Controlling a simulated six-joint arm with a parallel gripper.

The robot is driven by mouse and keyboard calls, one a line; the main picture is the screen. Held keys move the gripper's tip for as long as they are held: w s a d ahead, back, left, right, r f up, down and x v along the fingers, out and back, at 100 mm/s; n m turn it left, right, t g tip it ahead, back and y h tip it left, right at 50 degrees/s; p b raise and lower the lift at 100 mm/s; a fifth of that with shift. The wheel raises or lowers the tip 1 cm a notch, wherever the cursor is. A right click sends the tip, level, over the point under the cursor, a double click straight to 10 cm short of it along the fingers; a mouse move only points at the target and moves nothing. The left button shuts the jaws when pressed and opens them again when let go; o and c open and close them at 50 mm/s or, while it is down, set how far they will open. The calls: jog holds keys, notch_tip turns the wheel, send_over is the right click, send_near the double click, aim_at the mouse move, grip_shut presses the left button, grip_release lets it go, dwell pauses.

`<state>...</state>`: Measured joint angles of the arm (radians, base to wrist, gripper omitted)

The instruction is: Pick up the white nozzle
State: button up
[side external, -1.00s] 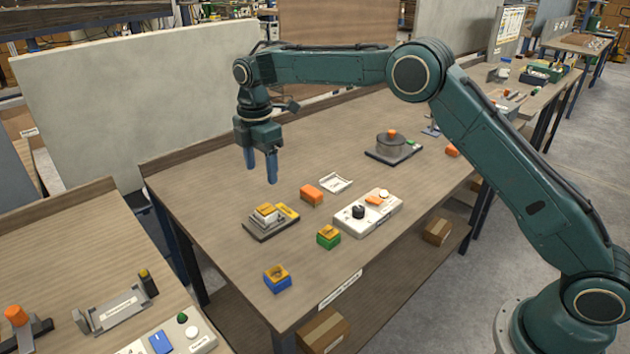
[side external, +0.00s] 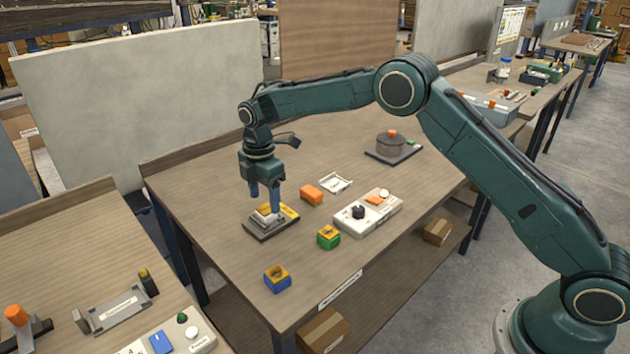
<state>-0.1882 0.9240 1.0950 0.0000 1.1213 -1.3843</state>
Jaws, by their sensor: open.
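A small pale white piece (side external: 265,211) sits on a dark grey base plate (side external: 262,233) with a yellow block (side external: 289,212) at its right. No other part clearly reads as a white nozzle, and I cannot make out this piece's exact shape. My gripper (side external: 265,203) points straight down over the plate, its blue fingers apart on either side of the pale piece. The fingers partly hide the piece. I cannot tell whether they touch it.
An orange block (side external: 311,194) and a white bracket (side external: 335,182) lie to the right. A white control box (side external: 368,211) stands beyond a green-yellow block (side external: 328,237). A blue-yellow block (side external: 277,279) is near the front. A grey round pot (side external: 390,146) stands farther back.

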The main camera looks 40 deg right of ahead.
aim_at(266, 209)
jog(key=shift+f, duration=2.15)
jog(key=c, duration=1.1)
jog(key=shift+c, duration=0.2)
jog(key=shift+r, duration=0.2)
notch_tip(266, 209, up, 20)
jog(key=shift+f, duration=0.15)
jog(key=shift+d, duration=0.1)
